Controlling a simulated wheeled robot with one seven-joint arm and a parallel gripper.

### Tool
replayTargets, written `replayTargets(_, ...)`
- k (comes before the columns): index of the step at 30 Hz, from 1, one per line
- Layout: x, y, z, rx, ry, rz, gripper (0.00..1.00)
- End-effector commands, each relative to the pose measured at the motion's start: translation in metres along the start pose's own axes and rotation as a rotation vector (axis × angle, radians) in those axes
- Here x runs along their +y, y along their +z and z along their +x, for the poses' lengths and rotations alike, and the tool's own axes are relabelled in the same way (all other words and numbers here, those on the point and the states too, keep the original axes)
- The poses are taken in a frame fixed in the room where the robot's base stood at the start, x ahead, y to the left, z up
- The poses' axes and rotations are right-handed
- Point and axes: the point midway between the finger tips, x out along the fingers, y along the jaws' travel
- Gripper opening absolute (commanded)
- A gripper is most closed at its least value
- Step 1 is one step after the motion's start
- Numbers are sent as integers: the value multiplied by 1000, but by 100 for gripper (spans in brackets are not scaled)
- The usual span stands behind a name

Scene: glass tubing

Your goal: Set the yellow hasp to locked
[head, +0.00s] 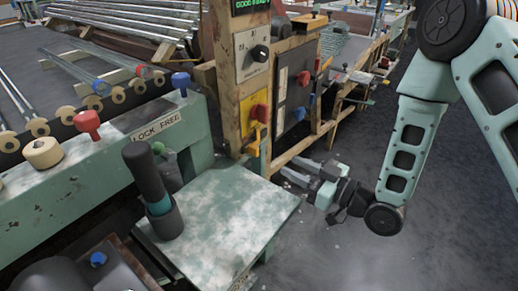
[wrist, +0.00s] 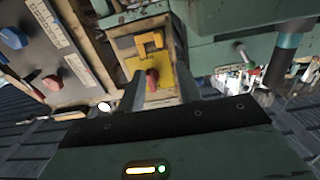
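In the wrist view the hasp (wrist: 149,43) shows beyond the red knob (wrist: 152,77) on the yellow plate (wrist: 160,72). I cannot tell whether it is locked. My gripper (head: 303,173) is in front of the post, lower and to the right of the hasp in the head view, with its fingers pointing toward the post. In the wrist view its two fingers (wrist: 160,92) are apart and empty, on either side of the plate.
A green-topped table (head: 245,205) stands left of my gripper, bearing a dark cylinder (head: 145,172) in a cup. A bench labelled LOCK FREE (head: 155,130) holds glass tubes and colored knobs. A dark panel with red and blue knobs (head: 295,92) is right of the post. Open floor lies right.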

Motion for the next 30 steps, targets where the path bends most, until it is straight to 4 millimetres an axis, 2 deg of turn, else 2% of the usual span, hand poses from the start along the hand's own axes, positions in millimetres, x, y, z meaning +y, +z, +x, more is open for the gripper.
replayTargets(1,-1,-1,12,4,-3,-2,35)
replayTargets(9,0,0,67,2,-2,-1,35)
replayTargets(15,0,0,98,0,-1,0,35)
replayTargets(21,0,0,112,-1,-1,1,35)
replayTargets(30,0,0,113,-1,0,1,35)
